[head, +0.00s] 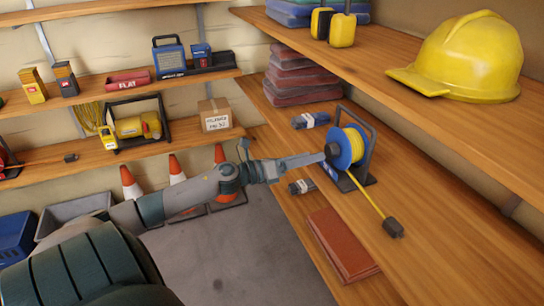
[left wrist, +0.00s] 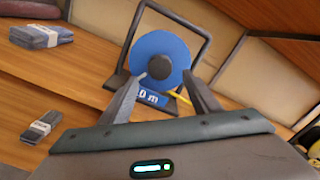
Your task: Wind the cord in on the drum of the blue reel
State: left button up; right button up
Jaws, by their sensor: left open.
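The blue reel (head: 341,150) stands upright in a dark frame on the middle shelf at the right. It has a yellow drum and a dark hub knob on its near side. The yellow cord (head: 368,194) runs out from the drum to a dark plug (head: 393,228) lying on the shelf. My left gripper (head: 326,156) is at the reel's hub side. In the left wrist view the gripper (left wrist: 170,82) is open, its fingers apart in front of the blue reel (left wrist: 165,50); I cannot tell if they touch it. My right gripper is not in view.
A reddish flat stack (head: 340,243) lies on the lower shelf. A yellow helmet (head: 465,58) sits on the upper shelf overhead. Traffic cones (head: 177,170) stand on the floor. The shelf right of the plug is clear.

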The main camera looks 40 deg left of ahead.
pick_arm(q)
jog(key=b+v, duration=0.1)
jog(key=v, duration=1)
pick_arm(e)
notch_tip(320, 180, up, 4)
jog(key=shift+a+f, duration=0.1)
pick_arm(q)
jog(key=shift+f, duration=0.1)
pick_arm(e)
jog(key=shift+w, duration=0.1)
